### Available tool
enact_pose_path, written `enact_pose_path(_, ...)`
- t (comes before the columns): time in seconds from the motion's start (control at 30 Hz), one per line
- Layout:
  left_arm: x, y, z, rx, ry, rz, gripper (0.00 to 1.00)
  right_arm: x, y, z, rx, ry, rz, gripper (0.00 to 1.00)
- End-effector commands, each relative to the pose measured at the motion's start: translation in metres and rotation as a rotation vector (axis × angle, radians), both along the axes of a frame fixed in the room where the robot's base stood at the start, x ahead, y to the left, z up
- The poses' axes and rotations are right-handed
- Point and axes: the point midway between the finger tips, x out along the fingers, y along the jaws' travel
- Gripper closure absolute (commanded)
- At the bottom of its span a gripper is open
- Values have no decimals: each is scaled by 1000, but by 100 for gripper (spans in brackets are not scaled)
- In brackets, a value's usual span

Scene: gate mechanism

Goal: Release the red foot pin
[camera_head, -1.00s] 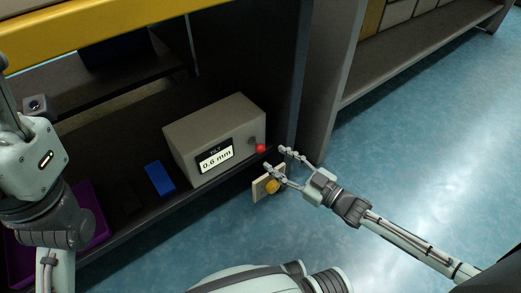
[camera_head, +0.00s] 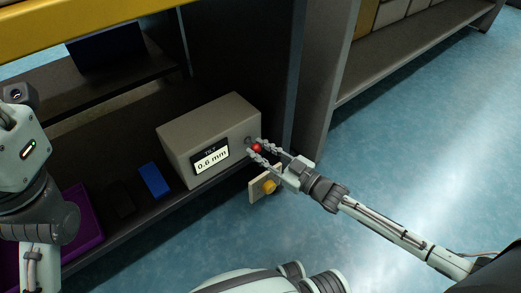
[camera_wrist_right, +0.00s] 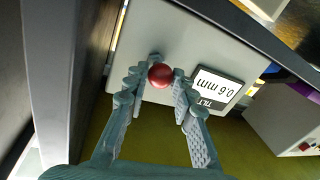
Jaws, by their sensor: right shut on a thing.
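The red foot pin (camera_head: 257,148) is a round red knob on the right end of a beige box (camera_head: 213,115). The box has a display (camera_head: 211,160) reading "TILT 0.6 mm". My right gripper (camera_head: 259,149) reaches in from the right with its fingers on either side of the knob, shut on it. In the right wrist view the red knob (camera_wrist_right: 160,75) sits between the two fingertips (camera_wrist_right: 163,80). My left arm shows at the left edge of the head view; its fingers are not clearly seen.
A blue block (camera_head: 153,180) lies on the dark shelf left of the box. A purple tray (camera_head: 80,222) is further left. A yellow knob on a pale plate (camera_head: 265,187) is just below my right gripper. A grey upright (camera_head: 325,80) stands behind it.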

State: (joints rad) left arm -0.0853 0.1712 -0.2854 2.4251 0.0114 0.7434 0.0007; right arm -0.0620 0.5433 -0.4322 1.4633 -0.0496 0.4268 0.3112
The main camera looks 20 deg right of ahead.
Motion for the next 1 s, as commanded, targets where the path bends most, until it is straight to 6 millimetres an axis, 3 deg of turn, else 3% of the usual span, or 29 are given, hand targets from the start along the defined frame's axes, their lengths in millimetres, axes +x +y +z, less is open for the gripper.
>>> enact_pose_path(0.37,0,0,1,0,0,0,60,-1,0,0,-1,1,0,100)
enact_pose_path(0.47,-1,0,8,-2,0,-1,60,-10,-4,2,-1,4,-1,100)
enact_pose_path(0.6,-1,3,0,-31,48,-7,60,-27,-10,2,-1,3,-1,100)
enact_pose_path(0.87,-2,3,-3,-33,45,-5,60,-29,-10,-1,-1,1,2,100)
enact_pose_path(0.9,-1,3,-3,-33,45,-5,60,-29,-10,-1,-1,1,2,71)
enact_pose_path(1.0,-1,3,-3,-33,45,-5,60,-29,-10,-1,-1,1,1,59)
